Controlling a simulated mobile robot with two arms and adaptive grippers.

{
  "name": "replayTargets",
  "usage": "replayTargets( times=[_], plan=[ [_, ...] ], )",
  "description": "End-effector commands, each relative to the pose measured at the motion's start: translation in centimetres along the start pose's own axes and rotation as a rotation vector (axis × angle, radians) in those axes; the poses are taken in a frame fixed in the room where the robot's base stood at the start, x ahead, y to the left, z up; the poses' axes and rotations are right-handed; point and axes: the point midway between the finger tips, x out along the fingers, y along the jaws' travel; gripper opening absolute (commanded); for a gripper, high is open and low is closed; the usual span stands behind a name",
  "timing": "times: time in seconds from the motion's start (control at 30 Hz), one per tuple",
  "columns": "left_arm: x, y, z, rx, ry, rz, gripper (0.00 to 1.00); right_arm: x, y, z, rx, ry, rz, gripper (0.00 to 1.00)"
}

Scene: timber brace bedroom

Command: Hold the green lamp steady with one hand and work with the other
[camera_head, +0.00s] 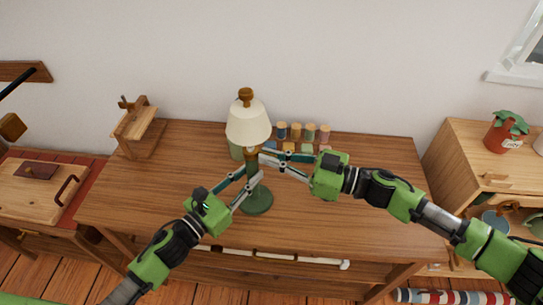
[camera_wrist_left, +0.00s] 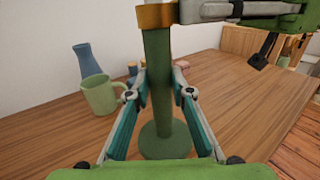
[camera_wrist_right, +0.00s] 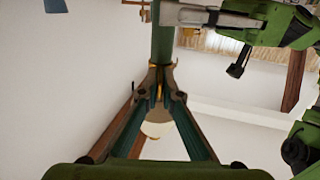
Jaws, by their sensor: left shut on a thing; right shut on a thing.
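The green lamp (camera_head: 257,200) stands upright on the wooden table, with a round green base, a green stem and a cream shade (camera_head: 248,122) topped by a brown knob. My left gripper (camera_head: 250,172) is closed around the stem; its fingers also flank the stem (camera_wrist_left: 158,95) in the left wrist view. My right gripper (camera_head: 259,156) is shut at the lamp's upper neck, just under the shade. In the right wrist view its tips (camera_wrist_right: 157,75) meet at a brass-coloured part, with the shade (camera_wrist_right: 157,128) beyond. The exact contact there is partly hidden.
Several small jars (camera_head: 309,132) stand behind the lamp. A green mug (camera_wrist_left: 100,96) and a blue vase (camera_wrist_left: 88,62) are near it. A wooden stand (camera_head: 138,127) is at the table's back left. The tabletop (camera_head: 360,210) is clear at right; a plant (camera_head: 505,130) stands on the right cabinet.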

Motion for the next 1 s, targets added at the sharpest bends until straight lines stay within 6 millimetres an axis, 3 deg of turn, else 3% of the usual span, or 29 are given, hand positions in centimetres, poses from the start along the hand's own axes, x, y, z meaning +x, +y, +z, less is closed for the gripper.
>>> replayTargets(
  times=[0.47,1.0],
  plan=[
    [0.0,0.0,0.1,0.000,-0.001,-0.001,0.00,0.1,-0.8,0.0,0.003,0.005,0.098,0.00],
    [0.0,-0.1,0.1,0.000,-0.001,-0.003,0.00,1.0,-3.0,-0.2,0.011,0.011,0.500,0.00]
  ],
)
